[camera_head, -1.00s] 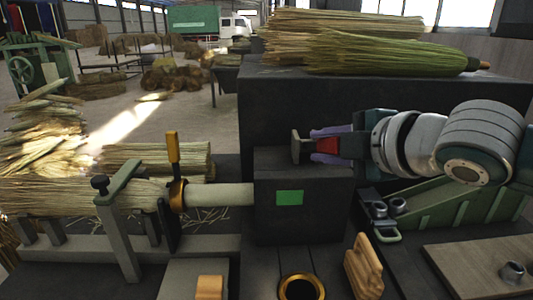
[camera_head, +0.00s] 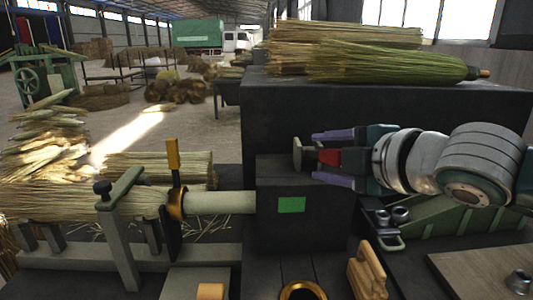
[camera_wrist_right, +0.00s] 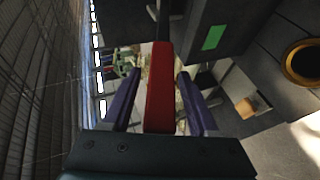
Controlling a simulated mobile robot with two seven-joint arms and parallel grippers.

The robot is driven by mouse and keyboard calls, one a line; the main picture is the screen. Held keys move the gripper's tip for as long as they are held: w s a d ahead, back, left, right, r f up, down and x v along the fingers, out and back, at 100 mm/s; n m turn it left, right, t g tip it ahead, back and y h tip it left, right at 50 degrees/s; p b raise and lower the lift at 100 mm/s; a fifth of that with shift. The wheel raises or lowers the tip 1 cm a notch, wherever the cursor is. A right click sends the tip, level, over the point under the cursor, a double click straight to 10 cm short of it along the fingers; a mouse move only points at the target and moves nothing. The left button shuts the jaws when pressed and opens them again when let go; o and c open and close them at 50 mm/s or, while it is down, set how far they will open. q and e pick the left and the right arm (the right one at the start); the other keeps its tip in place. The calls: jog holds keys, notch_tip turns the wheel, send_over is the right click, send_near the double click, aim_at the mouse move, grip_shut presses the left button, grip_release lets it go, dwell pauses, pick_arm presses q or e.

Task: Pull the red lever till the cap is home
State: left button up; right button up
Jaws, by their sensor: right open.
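The red lever (camera_head: 328,157) sticks out by the top of a dark machine block (camera_head: 270,225), with a grey plate at its far end. My right gripper (camera_head: 314,156) is open, its purple fingers spread on either side of the lever. In the right wrist view the red lever (camera_wrist_right: 160,88) runs between the fingers with a gap on both sides. A brass collar (camera_head: 177,200) with an upright yellow handle sits at the broom-straw end of the pale shaft (camera_head: 220,202). I cannot tell which part is the cap. My left gripper is not in view.
A straw bundle (camera_head: 75,201) lies in a grey clamp (camera_head: 118,225) at left. Finished broom heads (camera_head: 390,63) lie on the dark bench behind. A brass ring (camera_head: 303,291) and a wooden block (camera_head: 366,272) stand in front. A green bracket (camera_head: 450,215) is below my right arm.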

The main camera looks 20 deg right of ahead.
jog(key=v, duration=1)
dwell(0.4)
